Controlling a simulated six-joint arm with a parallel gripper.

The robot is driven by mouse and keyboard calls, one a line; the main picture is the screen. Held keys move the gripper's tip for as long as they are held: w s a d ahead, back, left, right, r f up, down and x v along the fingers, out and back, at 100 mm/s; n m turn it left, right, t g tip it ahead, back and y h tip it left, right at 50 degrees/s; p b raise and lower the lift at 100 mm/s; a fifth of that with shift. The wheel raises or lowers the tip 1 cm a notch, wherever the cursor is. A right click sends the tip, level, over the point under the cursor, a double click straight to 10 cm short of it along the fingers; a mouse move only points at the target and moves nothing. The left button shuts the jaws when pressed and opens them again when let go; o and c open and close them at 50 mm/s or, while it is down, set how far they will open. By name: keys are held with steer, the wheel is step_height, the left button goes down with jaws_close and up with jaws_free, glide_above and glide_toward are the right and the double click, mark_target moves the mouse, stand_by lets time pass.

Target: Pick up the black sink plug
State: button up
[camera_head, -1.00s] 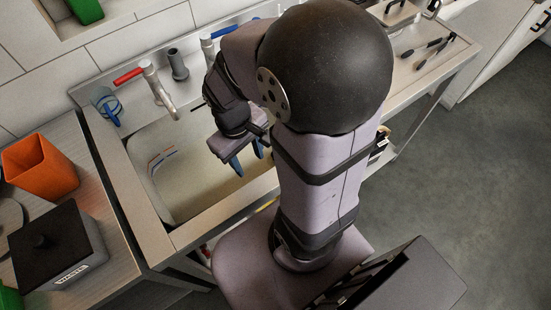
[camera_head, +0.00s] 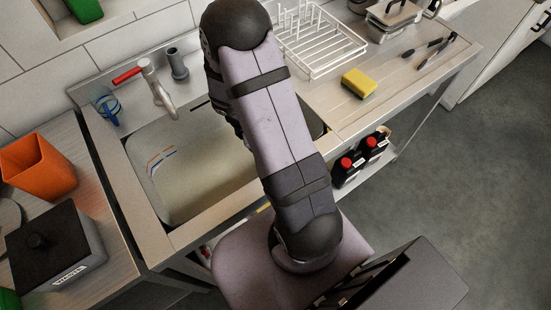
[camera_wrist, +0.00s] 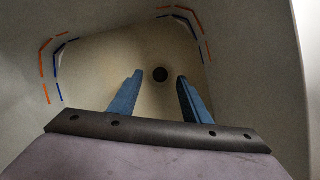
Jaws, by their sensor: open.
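In the head view my arm hides the gripper and the disc. The sink basin (camera_head: 190,185) shows left of my arm.
Basin walls with orange and blue marks surround the gripper. A red-handled tap (camera_head: 152,82) and a grey upright pipe (camera_head: 177,64) stand behind the basin. A blue-rimmed glass (camera_head: 106,105) is at the back left corner. A white dish rack (camera_head: 318,40) and yellow sponge (camera_head: 359,83) are right.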

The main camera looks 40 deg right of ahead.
steer(key=shift+a+x, duration=0.2)
steer(key=shift+x, duration=1.55)
steer(key=shift+a+x, duration=0.2)
steer(key=shift+x, duration=1.5)
steer(key=shift+w+f, duration=0.1)
steer(key=shift+f, duration=0.05)
jaws_close()
